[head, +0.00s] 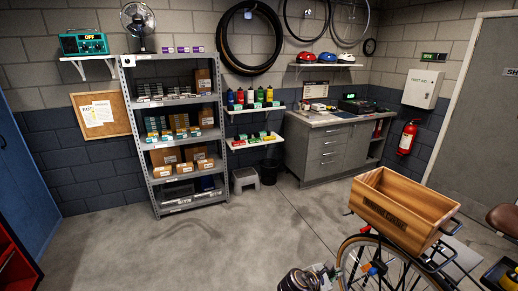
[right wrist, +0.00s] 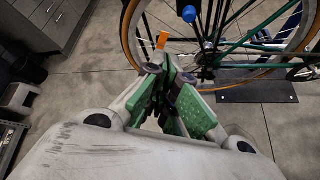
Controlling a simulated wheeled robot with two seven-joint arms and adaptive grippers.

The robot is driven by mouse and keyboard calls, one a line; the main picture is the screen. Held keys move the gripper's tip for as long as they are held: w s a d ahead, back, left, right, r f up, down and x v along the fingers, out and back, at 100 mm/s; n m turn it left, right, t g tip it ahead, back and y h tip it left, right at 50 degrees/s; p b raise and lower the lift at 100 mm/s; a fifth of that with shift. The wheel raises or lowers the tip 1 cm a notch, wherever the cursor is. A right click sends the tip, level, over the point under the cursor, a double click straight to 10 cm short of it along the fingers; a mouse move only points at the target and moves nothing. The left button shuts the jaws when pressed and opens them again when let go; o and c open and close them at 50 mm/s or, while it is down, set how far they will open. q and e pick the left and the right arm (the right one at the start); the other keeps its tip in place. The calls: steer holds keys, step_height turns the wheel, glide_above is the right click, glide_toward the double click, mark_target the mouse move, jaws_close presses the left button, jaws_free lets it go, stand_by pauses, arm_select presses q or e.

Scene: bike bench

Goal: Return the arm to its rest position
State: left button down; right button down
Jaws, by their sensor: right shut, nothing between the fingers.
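My right gripper (head: 328,273) shows at the bottom of the head view, left of the bicycle's wheel (head: 343,262). In the right wrist view its green-padded fingers (right wrist: 168,72) are shut together with nothing between them. The fingertips point toward the bicycle wheel (right wrist: 129,42); I cannot tell the exact gap. A blue round part (right wrist: 189,14) and an orange tag (right wrist: 162,40) show at the wheel, just beyond the fingertips in the picture. My left gripper is not in view.
A wooden crate (head: 385,212) sits on the bicycle at the right. A metal shelf (head: 137,150) with boxes stands at the back left, and a grey cabinet (head: 324,155) at the back. A grey step stool (head: 245,179) stands between them. The middle floor (head: 215,240) is clear.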

steer(key=w+a+f+m+t+y, duration=0.1)
steer(key=w+a+f+m+y, duration=0.3)
steer(key=f, duration=0.3)
steer(key=w+a+f+m+t+y, duration=0.1)
steer(key=a+f+m+t+y, duration=0.15)
steer(key=a+f, duration=0.35)
steer(key=s+a+f+m+g+y, duration=0.1)
steer(key=s+f+m+y, duration=0.2)
steer(key=f, duration=0.5)
steer(key=s+f+m+g+y, duration=0.15)
steer(key=s+f, duration=0.25)
steer(key=f, duration=0.5)
steer(key=s+d+f+m+g, duration=0.2)
steer(key=s+d+f, duration=0.1)
steer(key=s+f, duration=0.65)
steer(key=s+d+f+m+g, duration=0.1)
steer(key=s+d+f+m, duration=0.35)
steer(key=s, duration=0.75)
steer(key=s+d+f+g, duration=0.1)
steer(key=s+d+f, duration=0.1)
steer(key=s, duration=1)
steer(key=s+d+f+n+g+h, duration=0.1)
steer(key=s+f, duration=0.3)
steer(key=s, duration=0.8)
steer(key=shift+s+d+f+g, duration=0.15)
steer(key=shift+d+f+g, duration=0.3)
steer(key=shift+g, duration=0.35)
